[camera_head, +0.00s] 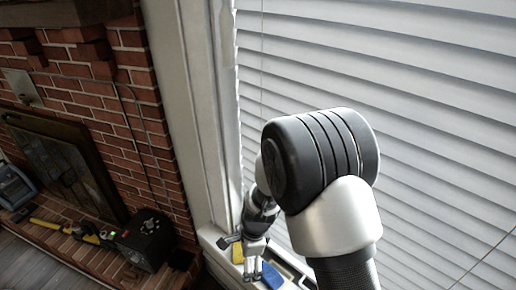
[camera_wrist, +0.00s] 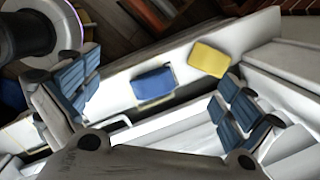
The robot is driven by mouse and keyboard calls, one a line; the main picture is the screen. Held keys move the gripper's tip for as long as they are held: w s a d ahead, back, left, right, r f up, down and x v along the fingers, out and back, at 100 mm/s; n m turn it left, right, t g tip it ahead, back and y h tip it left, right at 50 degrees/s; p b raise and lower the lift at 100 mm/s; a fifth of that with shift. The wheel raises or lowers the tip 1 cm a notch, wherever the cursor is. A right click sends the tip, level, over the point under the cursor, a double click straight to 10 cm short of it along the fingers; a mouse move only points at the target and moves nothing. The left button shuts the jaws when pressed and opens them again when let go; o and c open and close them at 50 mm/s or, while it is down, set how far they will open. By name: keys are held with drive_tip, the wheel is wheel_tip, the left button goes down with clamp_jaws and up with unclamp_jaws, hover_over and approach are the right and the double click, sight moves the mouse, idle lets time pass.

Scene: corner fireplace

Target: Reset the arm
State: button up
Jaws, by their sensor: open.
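My arm reaches up in front of the window blinds in the head view and bends down to the sill. My gripper (camera_head: 254,272) points down over the white window sill (camera_head: 212,240). In the wrist view its two blue-padded fingers stand wide apart, with nothing clasped between them. A blue block (camera_wrist: 153,84) lies on the sill between the fingers in that view; it also shows beside the gripper in the head view (camera_head: 271,275). A yellow block (camera_wrist: 208,59) lies farther right in the wrist view, and behind the gripper in the head view (camera_head: 238,252). I cannot tell the gripper's exact height above the sill.
White blinds (camera_head: 430,120) fill the right side behind my arm. A white window frame (camera_head: 190,110) stands left of it. A brick fireplace (camera_head: 120,110) is at the left. A black box (camera_head: 145,238) and a yellow-and-black tool (camera_head: 80,232) lie on its hearth.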

drive_tip(key=s+d+r+n+t, duration=0.1)
drive_tip(key=d+r+n, duration=0.2)
drive_tip(key=r, duration=0.5)
drive_tip(key=s+d+r+n+t, duration=0.1)
drive_tip(key=d+r+n, duration=0.1)
drive_tip(key=r, duration=0.5)
drive_tip(key=s+d+r+n+t+h, duration=0.1)
drive_tip(key=s+d+r+n, duration=0.4)
drive_tip(key=s, duration=0.4)
drive_tip(key=s+d+r+n+t+h, duration=0.1)
drive_tip(key=s+d+r+n, duration=0.4)
drive_tip(key=s+d+r, duration=0.2)
wheel_tip(320, 180, up, 2)
drive_tip(key=shift+s+d+r+n, duration=0.1)
drive_tip(key=shift+s+d+n, duration=0.25)
drive_tip(key=shift+s, duration=0.85)
